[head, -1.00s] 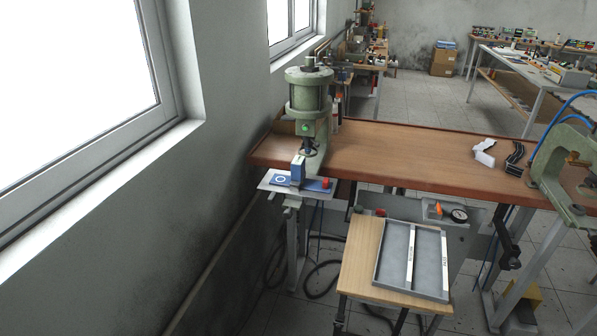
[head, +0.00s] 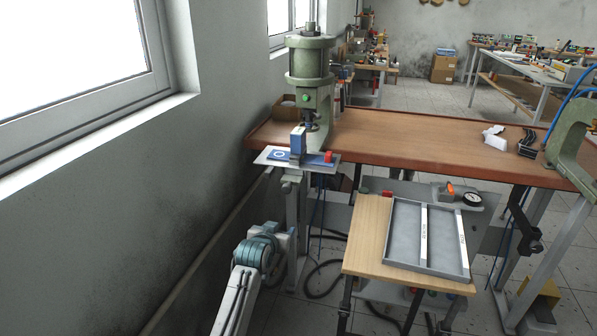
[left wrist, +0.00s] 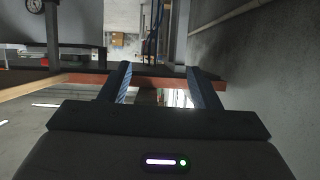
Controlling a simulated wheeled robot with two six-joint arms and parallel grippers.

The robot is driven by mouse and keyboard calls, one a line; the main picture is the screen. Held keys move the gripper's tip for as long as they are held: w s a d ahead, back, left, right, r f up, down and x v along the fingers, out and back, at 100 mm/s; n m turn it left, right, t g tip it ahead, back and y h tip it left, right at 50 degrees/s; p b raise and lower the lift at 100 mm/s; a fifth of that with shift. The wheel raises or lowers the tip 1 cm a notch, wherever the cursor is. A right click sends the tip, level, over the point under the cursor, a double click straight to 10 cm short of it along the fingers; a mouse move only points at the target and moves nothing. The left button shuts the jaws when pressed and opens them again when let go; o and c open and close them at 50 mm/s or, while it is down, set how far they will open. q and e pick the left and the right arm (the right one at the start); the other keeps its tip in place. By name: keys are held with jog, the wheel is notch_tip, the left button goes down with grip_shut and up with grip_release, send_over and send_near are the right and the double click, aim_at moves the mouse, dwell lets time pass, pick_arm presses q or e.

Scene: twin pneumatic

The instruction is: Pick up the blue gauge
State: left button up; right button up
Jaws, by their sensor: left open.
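A blue upright block (head: 298,143), apparently the blue gauge, stands on a blue base (head: 281,156) with a white ring mark, on a metal plate (head: 264,162) under the green press. A red knob (head: 328,156) sits at the right end of the base. My left arm has come up from the bottom of the head view, below the plate and short of the block. In the left wrist view my left gripper (left wrist: 160,73) is open, with nothing between its two fingers. The block cannot be made out in that view. My right gripper is not in view.
The green press (head: 310,78) stands at the left end of the wooden bench (head: 410,135), close to the wall. A small wooden table (head: 366,230) bears a grey divided tray (head: 405,225). The bench middle is clear.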

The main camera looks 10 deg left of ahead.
pick_arm(q)
notch_tip(320, 180, up, 17)
jog(key=d+t+b, duration=0.1)
jog(key=t+b, duration=0.2)
jog(key=t, duration=0.1)
send_near(296, 138)
jog(key=shift+w+a+f+p, duration=0.3)
jog(key=shift+w+f, duration=0.05)
jog(key=shift+w, duration=0.05)
jog(key=w, duration=0.4)
jog(key=shift+w+d+r, duration=0.1)
jog(key=shift+w, duration=0.2)
jog(key=shift+w+p, duration=0.3)
jog(key=shift+w, duration=0.2)
jog(key=shift+w+r, duration=0.1)
jog(key=shift+w, duration=0.2)
jog(key=shift+w+d+p, duration=0.2)
jog(key=shift+w+p, duration=0.25)
jog(key=shift+w, duration=1.7)
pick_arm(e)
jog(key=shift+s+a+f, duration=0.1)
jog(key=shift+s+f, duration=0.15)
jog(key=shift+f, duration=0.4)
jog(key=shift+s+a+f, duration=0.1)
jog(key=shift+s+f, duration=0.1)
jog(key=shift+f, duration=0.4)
pick_arm(q)
grip_shut()
